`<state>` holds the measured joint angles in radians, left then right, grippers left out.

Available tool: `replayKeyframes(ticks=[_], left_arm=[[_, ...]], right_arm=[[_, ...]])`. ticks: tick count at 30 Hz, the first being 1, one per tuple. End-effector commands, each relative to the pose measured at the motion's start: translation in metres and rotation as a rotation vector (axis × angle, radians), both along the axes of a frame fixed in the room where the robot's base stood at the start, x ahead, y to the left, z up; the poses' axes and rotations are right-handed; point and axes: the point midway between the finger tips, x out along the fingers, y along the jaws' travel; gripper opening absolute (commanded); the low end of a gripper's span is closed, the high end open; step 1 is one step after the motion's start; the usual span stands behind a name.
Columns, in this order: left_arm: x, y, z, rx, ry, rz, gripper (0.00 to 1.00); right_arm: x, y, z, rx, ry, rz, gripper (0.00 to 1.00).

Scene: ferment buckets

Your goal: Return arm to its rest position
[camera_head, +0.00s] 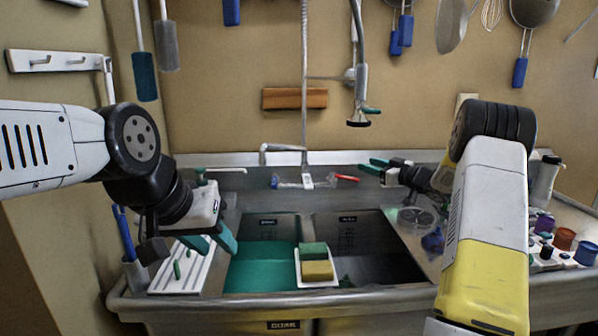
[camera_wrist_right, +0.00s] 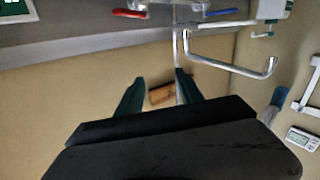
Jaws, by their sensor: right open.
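My right gripper (camera_head: 373,167) is at the back of the sink, to the right of the faucet (camera_head: 283,150). Its two green fingers are apart with nothing between them. They also show apart in the right wrist view (camera_wrist_right: 158,92), with the wall behind. My left gripper (camera_head: 213,243) hangs on the left, above the white ribbed rack (camera_head: 172,275) and the left basin's edge. Its teal fingers look apart, and I see nothing held between them.
A white tray (camera_head: 318,282) holds a green sponge (camera_head: 313,249) and a yellow sponge (camera_head: 317,270) between the basins. The sprayer (camera_head: 358,118) hangs above the right gripper. Colored containers (camera_head: 563,238) stand at right. Utensils hang on the wall.

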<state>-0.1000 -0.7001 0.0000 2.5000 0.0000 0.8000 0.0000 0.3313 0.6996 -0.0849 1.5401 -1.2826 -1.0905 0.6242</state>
Motion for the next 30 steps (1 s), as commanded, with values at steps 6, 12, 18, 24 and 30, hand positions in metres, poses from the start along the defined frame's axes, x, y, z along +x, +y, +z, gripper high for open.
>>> replayKeyframes(ticks=[6,12,18,24,30], left_arm=[[0.0,0.0,0.0,0.0,0.0,0.0,0.36],[0.0,0.0,0.0,0.0,0.0,0.0,0.36],[0.0,0.0,0.0,0.0,0.0,0.0,0.36],[0.0,0.0,0.0,0.0,0.0,0.0,0.36],[0.0,0.0,0.0,0.0,0.0,0.0,0.36]], right_arm=[[-0.011,-0.009,0.083,-0.056,0.006,-0.257,0.44],[-0.075,-0.018,0.137,-0.082,0.135,-0.523,0.44],[-0.183,-0.006,0.139,-0.082,0.368,-0.67,0.44],[-0.317,0.032,0.1,-0.08,0.663,-0.666,0.44],[-0.428,0.076,0.056,-0.093,0.9,-0.559,0.44]])
